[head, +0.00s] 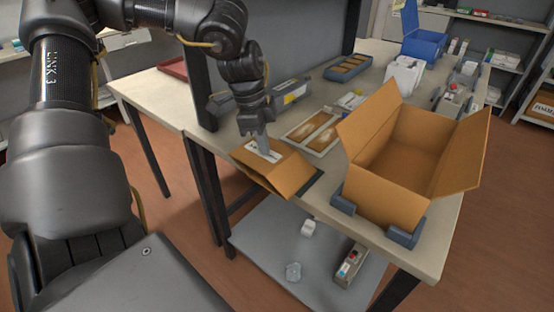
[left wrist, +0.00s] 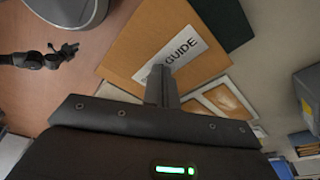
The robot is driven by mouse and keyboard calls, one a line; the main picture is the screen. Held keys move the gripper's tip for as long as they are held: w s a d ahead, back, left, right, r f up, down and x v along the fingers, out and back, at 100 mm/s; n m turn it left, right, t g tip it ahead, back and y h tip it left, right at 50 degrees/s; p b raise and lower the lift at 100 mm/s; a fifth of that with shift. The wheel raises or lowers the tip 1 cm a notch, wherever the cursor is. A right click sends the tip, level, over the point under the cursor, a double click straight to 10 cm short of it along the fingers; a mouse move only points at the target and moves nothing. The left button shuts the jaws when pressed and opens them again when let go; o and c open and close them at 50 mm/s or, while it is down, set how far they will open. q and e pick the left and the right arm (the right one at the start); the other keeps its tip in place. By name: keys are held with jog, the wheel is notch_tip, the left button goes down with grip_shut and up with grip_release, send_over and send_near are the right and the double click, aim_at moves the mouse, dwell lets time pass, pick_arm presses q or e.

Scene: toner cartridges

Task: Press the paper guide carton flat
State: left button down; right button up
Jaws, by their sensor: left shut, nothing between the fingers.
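The paper guide carton (head: 282,172) is a brown cardboard sleeve near the front edge of the table. Its top panel looks slanted, and its right end stands open, so it is not fully flat. In the left wrist view the carton (left wrist: 140,48) shows a white label reading "GUIDE". My left gripper (head: 264,146) points down with its fingers shut and empty. The fingertips (left wrist: 160,75) are at the label, apparently touching the top panel. They hide part of the label. A dark arm with a gripper (left wrist: 68,50), apparently my right, shows small in the left wrist view.
A large open brown box (head: 395,170) stands in blue-grey corner holders to the right. A flat tray with brown panels (head: 313,132) lies just behind the carton. A blue bin (head: 424,45) stands farther back. A lower shelf (head: 265,245) holds small items.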

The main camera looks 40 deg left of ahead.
pick_arm(q)
jog(key=shift+f, duration=0.25)
jog(key=shift+a+f+b, duration=0.3)
jog(key=shift+f+b, duration=0.55)
jog(key=shift+f, duration=0.1)
jog(key=shift+s+f+b, duration=0.15)
jog(key=shift+f+b, duration=0.25)
jog(key=shift+b, duration=0.15)
jog(key=shift+r, duration=0.1)
notch_tip(320, 180, up, 9)
jog(key=p, duration=0.6)
dwell(0.3)
dwell(0.4)
